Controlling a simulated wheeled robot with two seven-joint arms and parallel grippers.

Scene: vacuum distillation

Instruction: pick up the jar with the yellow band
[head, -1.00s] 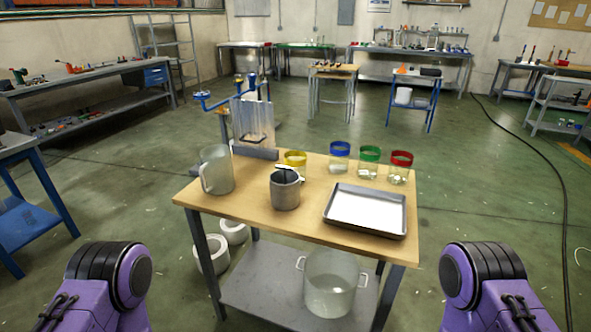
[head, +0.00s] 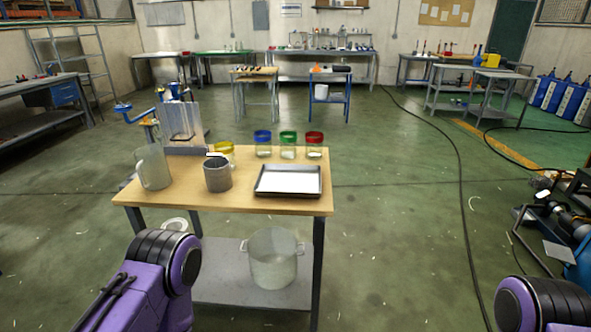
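The jar with the yellow band (head: 225,149) stands on the wooden table (head: 239,203), toward its back. My purple left and right arms show at the bottom of the head view, in front of the table. Neither gripper is in view.
A clear pitcher (head: 154,168) stands at the table's left and a metal tray (head: 288,181) at its right front. A large pot (head: 272,258) sits on the lower shelf (head: 215,283). Floor to the right is open, with a black cable (head: 461,185).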

